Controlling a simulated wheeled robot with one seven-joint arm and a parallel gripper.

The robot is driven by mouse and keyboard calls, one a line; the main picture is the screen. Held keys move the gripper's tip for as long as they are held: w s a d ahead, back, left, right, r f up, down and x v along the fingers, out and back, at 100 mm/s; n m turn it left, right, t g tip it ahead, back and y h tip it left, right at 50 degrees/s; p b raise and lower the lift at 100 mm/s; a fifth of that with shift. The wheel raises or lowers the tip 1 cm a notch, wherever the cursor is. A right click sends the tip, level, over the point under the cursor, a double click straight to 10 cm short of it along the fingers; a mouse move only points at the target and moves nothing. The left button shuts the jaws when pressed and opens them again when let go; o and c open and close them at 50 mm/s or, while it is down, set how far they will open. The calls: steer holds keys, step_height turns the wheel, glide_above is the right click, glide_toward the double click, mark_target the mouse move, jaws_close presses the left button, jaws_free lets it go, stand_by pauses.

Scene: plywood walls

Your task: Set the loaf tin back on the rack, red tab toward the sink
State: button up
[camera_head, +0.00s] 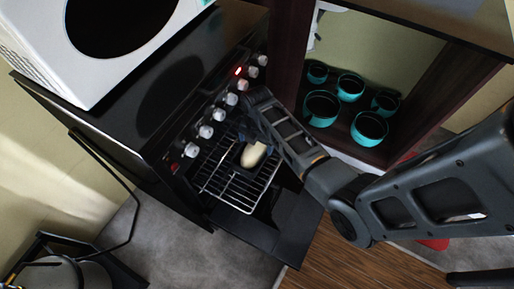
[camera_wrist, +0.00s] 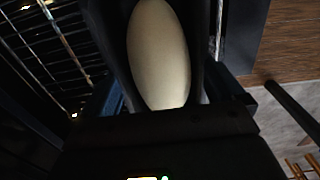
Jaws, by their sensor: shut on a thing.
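The loaf tin (camera_wrist: 202,62) is dark and holds a pale, smooth loaf (camera_wrist: 158,55). In the head view the loaf (camera_head: 253,155) shows over the oven's wire rack (camera_head: 232,192). My gripper (camera_head: 252,138) reaches in from the right and is shut on the near end of the tin. In the wrist view the tin lies straight ahead of my gripper (camera_wrist: 162,104), with the rack (camera_wrist: 62,48) to its left. I cannot tell whether the tin touches the rack. No red tab shows on the visible part of the tin, and no sink is in view.
The oven door (camera_head: 275,232) is open beneath the rack. A row of knobs (camera_head: 218,114) is close above the opening. A white appliance (camera_head: 60,40) stands on the stove top. Several teal cups (camera_head: 350,87) sit in the cabinet niche.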

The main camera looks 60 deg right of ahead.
mark_target(257, 149)
steer(key=shift+f, duration=1.85)
steer(key=shift+f, duration=0.15)
steer(key=o, duration=0.8)
step_height(257, 149, up, 12)
steer(key=shift+r+p, duration=0.15)
steer(key=shift+p, duration=0.4)
